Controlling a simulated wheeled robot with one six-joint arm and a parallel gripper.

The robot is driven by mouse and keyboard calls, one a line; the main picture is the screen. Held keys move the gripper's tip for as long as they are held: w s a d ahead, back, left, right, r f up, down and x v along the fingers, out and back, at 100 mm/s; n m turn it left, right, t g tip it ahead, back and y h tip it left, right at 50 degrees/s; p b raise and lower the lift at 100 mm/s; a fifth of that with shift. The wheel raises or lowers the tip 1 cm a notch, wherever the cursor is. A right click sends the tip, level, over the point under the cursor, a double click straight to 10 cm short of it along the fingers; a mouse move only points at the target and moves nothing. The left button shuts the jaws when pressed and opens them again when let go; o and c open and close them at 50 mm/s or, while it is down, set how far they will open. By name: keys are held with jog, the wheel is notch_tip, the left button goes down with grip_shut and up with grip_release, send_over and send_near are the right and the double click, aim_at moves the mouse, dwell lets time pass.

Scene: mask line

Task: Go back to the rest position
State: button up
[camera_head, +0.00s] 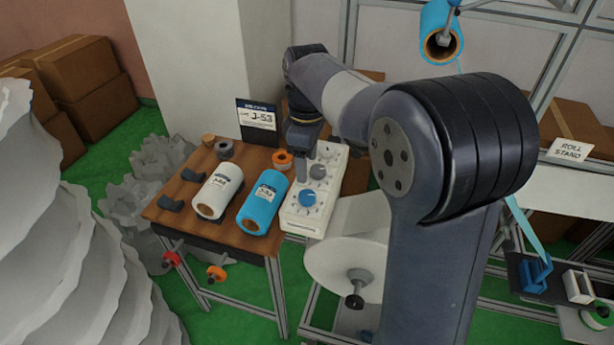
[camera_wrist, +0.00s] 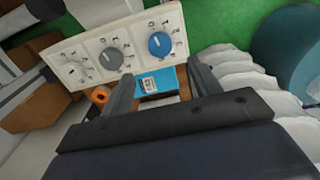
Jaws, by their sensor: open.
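My gripper (camera_wrist: 162,88) is open in the wrist view, with its two dark fingers apart and nothing between them that it grips. In the head view my gripper (camera_head: 301,150) hangs over the back right of the wooden table (camera_head: 165,213), close to the white control box (camera_head: 322,180) with grey and blue knobs. Whether it touches the box cannot be told. The box also shows beyond the fingers in the wrist view (camera_wrist: 133,52). My arm crosses the right half of the head view and hides what lies behind it.
A white roll (camera_head: 219,191) and a blue roll (camera_head: 263,201) lie on the table, left of the box. A sign (camera_head: 257,116) stands at the back. A blue roll (camera_head: 440,40) hangs above. White shredded stacks (camera_head: 50,220) fill the left. Boxes (camera_head: 85,75) stand behind.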

aim_at(307, 195)
jog(key=shift+r, duration=0.65)
notch_tip(307, 195, down, 11)
jog(key=shift+p, duration=0.5)
